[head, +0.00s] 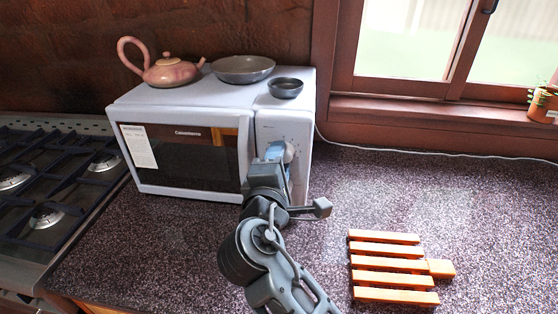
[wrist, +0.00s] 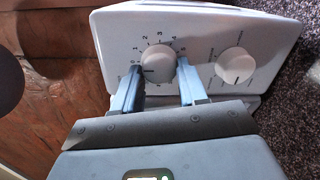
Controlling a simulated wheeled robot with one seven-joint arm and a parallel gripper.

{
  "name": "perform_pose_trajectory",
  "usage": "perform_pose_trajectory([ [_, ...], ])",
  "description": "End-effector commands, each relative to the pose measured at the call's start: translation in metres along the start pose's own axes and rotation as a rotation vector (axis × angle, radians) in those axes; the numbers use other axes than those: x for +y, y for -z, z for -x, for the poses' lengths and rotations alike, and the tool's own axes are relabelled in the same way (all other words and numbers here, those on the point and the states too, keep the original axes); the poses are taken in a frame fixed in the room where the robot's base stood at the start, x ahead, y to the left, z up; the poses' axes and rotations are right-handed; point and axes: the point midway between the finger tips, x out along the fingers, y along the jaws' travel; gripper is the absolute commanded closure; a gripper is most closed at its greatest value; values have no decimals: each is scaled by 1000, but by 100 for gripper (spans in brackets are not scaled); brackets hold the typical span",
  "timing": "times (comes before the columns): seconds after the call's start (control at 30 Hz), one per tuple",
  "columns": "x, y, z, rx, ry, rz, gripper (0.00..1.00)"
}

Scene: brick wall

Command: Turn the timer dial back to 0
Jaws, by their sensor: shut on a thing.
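The white microwave (head: 210,95) stands on the counter, its control panel (wrist: 205,25) facing me. In the wrist view, a round white dial (wrist: 158,62) with numbers around it, which looks like the timer dial, sits between the fingers of my gripper (wrist: 159,66). My gripper is shut on this dial, one blue finger on each side. A dark pointer mark shows on its lower left part; the exact setting is hard to read. A second white dial (wrist: 236,65) is to the right, clear of the fingers. In the head view my gripper (head: 279,152) covers part of the panel.
A pink teapot (head: 170,71), a grey plate (head: 243,68) and a small dark bowl (head: 286,88) stand on the microwave. A gas stove (head: 40,185) is at left. An orange slatted trivet (head: 390,265) lies at right. The counter (head: 400,190) behind it is clear.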

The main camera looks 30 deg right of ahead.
Motion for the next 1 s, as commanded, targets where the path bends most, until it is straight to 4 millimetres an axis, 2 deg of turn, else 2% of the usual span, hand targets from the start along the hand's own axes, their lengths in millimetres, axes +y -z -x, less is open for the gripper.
perform_pose_trajectory([
  [0.3, -1, 0, 0, 0, 2, 3, 89],
  [0.33, -1, 0, 0, 0, 2, 3, 55],
  [0.57, -1, 0, 0, -1, 1, 2, 33],
  [0.83, -1, 0, 1, 0, 0, 1, 33],
  [1.0, -2, 1, 19, 2, 0, 1, 33],
])
